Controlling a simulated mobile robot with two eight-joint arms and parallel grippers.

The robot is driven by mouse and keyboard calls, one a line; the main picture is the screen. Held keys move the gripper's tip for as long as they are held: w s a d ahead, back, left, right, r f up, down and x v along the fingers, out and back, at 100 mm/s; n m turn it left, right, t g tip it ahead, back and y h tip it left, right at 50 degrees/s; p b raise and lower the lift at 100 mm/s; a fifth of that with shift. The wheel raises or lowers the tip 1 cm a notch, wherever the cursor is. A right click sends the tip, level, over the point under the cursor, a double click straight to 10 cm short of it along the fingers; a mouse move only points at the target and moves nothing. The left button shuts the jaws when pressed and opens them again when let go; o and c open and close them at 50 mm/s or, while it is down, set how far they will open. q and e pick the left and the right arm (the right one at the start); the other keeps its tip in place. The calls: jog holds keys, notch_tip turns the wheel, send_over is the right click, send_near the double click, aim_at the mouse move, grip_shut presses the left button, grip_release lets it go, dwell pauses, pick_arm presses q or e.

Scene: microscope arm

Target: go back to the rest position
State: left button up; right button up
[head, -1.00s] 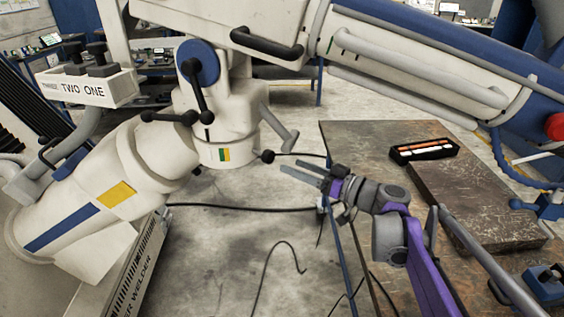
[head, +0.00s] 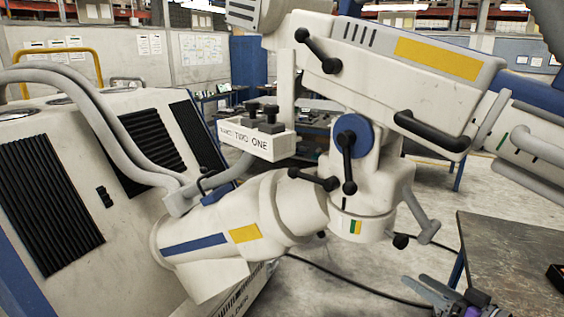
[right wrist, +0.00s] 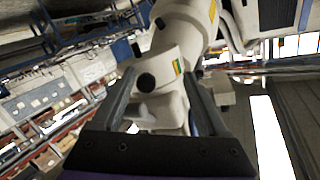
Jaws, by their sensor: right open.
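My right gripper (head: 432,290) shows at the bottom right of the head view, beside the near left corner of the table. In the right wrist view its two fingers (right wrist: 160,95) stand apart with nothing held between them. Behind them is the white microscope arm (right wrist: 165,70). The same white jointed microscope arm (head: 290,205) fills the middle of the head view, with black-tipped levers, blue and yellow stripes and a blue round joint. It stands apart from the gripper in the head view. My left gripper is not in view.
A dark worktable (head: 515,250) stands at the lower right, with a black box (head: 556,276) at the picture's edge. A large white cabinet with black vents (head: 55,215) stands at the left. A black cable (head: 350,283) lies on the floor. Bare concrete floor (head: 490,180) lies behind the table.

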jog(key=s+a+f+g, duration=0.35)
jog(key=a+f, duration=0.35)
jog(key=a, duration=0.3)
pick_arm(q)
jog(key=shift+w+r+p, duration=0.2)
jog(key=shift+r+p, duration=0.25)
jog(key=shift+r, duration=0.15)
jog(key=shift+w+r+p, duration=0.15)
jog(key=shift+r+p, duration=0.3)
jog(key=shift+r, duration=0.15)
pick_arm(e)
jog(key=s+a+f+g+h, duration=0.3)
jog(key=s+f, duration=0.3)
jog(key=s, duration=0.1)
jog(key=s+a+f+g+h, duration=0.3)
jog(key=s+f+h, duration=0.1)
jog(key=s+f, duration=0.2)
jog(key=shift+s+f, duration=0.35)
jog(key=shift+f, duration=0.15)
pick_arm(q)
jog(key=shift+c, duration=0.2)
